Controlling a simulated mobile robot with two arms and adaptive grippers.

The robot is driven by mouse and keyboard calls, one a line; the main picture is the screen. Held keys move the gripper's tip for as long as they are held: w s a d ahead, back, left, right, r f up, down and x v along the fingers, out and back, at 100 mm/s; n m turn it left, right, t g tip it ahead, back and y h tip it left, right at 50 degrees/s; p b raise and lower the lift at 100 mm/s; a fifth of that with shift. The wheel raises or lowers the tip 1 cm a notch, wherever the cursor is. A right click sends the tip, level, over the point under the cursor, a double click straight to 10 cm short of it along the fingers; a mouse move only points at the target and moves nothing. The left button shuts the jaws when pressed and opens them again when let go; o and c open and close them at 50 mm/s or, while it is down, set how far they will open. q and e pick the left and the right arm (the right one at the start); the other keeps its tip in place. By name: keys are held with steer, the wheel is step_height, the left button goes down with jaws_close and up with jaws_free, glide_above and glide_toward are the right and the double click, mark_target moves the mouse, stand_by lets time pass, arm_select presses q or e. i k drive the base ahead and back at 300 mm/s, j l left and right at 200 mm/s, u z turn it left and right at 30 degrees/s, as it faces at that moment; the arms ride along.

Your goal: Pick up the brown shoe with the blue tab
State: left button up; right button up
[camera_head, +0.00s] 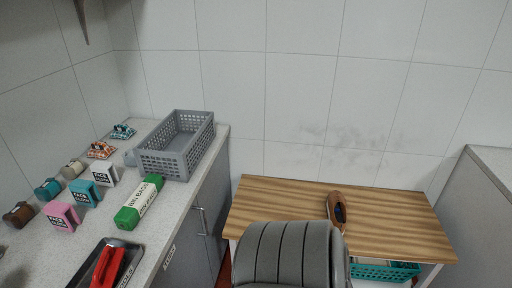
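A brown shoe (336,198) lies on the wooden tabletop (275,199), right of its middle and near its front half. Its dark opening faces up, with a small bluish-dark patch inside. I cannot clearly make out a blue tab at this size. The lower end of the shoe is close to, and perhaps partly hidden by, a grey ribbed shape in front. Neither of my grippers shows in the head view, and nothing is seen touching the shoe.
Left, a counter (188,205) holds a grey basket (178,146), a green bin bags box (139,203), a black tray (93,262) with a red-handled item, and several small packs and jars. A green crate (385,272) sits under the tabletop, whose right side is clear.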

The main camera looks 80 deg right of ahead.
mark_target(336, 204)
steer(key=z, duration=3.05)
steer(key=i+l+z, duration=0.25)
steer(key=i+l, duration=1.15)
